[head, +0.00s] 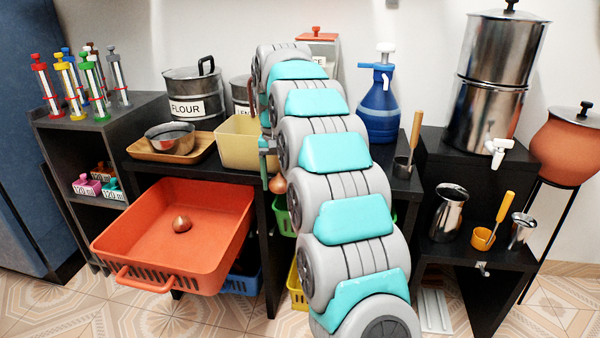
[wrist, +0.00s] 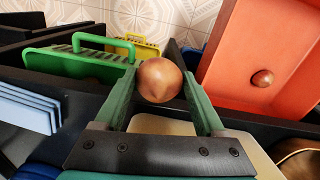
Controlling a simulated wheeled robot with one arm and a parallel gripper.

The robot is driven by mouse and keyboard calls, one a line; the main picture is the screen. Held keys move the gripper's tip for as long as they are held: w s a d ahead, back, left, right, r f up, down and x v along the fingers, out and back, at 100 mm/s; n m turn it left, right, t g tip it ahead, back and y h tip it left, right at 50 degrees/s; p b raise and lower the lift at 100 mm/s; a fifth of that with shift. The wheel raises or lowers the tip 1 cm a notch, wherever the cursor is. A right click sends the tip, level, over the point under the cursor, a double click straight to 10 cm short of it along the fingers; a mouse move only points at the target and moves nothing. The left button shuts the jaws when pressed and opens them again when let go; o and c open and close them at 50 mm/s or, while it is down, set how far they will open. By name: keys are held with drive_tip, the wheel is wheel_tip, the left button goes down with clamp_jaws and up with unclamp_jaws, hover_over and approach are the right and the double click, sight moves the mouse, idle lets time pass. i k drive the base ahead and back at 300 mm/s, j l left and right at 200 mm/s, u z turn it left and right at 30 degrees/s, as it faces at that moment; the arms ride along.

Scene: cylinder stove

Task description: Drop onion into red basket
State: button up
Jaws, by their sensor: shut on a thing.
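An onion (wrist: 160,80) is held between the green fingers of my gripper (wrist: 163,95) in the wrist view. In the head view the held onion (head: 278,184) shows just below my gripper, partly hidden by my arm, to the right of the red basket. The red basket (head: 215,205) is pulled out at the left of the head view and has an onion (head: 182,224) lying inside. The red basket (wrist: 250,92) is at the upper right of the wrist view, apart from my gripper, with its onion (wrist: 262,78) visible.
A pale yellow bin (head: 239,142) and a wooden tray (head: 170,148) with a metal bowl (head: 170,135) stand on the black counter. Green (wrist: 85,65) and yellow (wrist: 132,46) baskets sit beyond my gripper. A blue pump bottle (head: 379,105) stands right of my arm.

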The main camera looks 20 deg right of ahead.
sight(198, 246)
drive_tip(key=i+j, duration=0.1)
drive_tip(key=j, duration=0.25)
drive_tip(key=i+j, duration=0.1)
drive_tip(key=j, duration=0.25)
drive_tip(key=i+j+u, duration=0.1)
drive_tip(key=j, duration=0.2)
drive_tip(key=i+j, duration=0.15)
drive_tip(key=j, duration=0.2)
drive_tip(key=i+j, duration=0.1)
drive_tip(key=j, duration=0.25)
drive_tip(key=u, duration=0.05)
